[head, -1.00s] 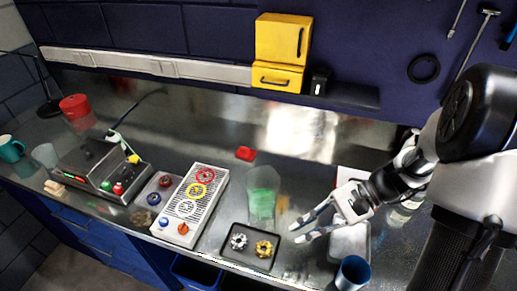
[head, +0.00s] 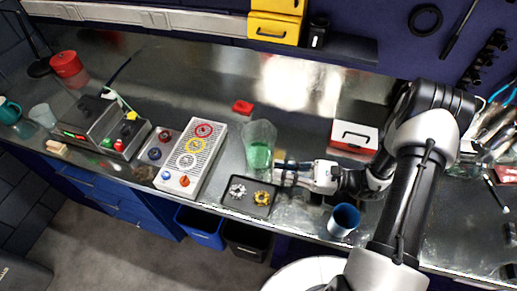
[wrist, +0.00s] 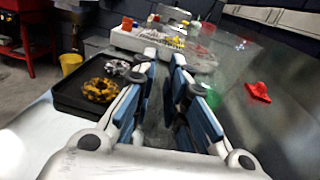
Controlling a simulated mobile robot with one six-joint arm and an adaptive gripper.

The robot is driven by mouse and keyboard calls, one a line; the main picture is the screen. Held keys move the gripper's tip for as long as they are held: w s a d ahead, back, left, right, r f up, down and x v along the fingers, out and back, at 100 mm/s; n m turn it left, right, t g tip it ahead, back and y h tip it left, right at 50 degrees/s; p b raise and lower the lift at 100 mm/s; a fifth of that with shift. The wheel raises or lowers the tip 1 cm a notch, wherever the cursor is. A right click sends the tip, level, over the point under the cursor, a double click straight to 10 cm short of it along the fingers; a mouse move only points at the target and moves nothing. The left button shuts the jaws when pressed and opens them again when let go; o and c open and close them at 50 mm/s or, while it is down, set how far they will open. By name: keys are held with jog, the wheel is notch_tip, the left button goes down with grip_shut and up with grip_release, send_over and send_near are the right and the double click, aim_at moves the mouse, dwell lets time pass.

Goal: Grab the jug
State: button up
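The jug (head: 259,146) is a clear upright vessel with green in its lower part, standing on the metal bench near the middle in the head view. In the wrist view the jug (wrist: 213,92) is faint and see-through, with its green part just right of the right finger and partly hidden by it. My gripper (head: 278,172) is low over the bench, just right of the jug and a little nearer the front edge. In the wrist view my gripper (wrist: 165,62) has a gap between its fingers, with no clear grip on anything.
A black tray (head: 230,203) with a silver and a gold part lies front left of my gripper. A grey panel with coloured rings (head: 203,160) is left of the jug. A blue cup (head: 344,220) stands front right.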

aim_at(252, 172)
jog(key=b+x, duration=0.1)
jog(key=x, duration=0.8)
jog(key=shift+a, duration=0.15)
jog(key=shift+r, duration=0.1)
grip_shut()
jog(key=shift+r, duration=0.1)
dwell(0.4)
